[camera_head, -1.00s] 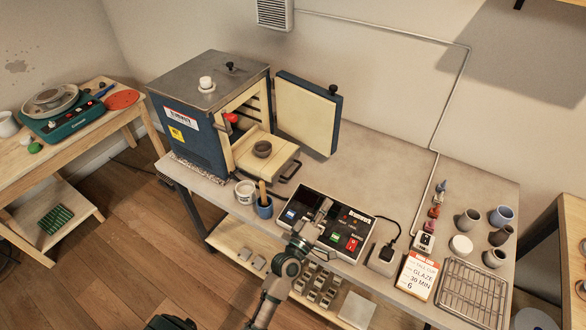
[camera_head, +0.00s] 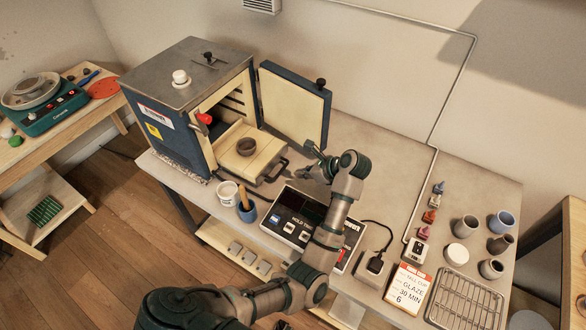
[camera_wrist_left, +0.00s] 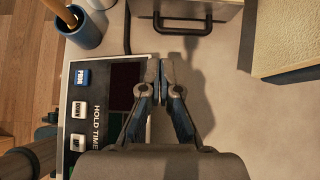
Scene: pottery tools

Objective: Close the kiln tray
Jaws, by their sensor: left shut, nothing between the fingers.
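The kiln (camera_head: 185,125) stands open at the back left of the bench, its blue-edged door (camera_head: 295,103) swung out to the right. The cream kiln tray (camera_head: 262,158) sticks out of the opening with a dark bowl (camera_head: 246,147) on it. Its dark handle (camera_head: 273,171) is at the front; it also shows in the left wrist view (camera_wrist_left: 183,31). My left gripper (camera_head: 311,149) is above the bench, right of the handle. In the left wrist view its fingertips (camera_wrist_left: 160,65) are together and empty, apart from the handle in the picture. My right gripper is out of view.
The control box (camera_head: 292,222) lies under my left arm. A white tub (camera_head: 228,193) and a blue cup with a wooden handle (camera_head: 247,211) stand before the tray. Bench behind the control box is clear.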

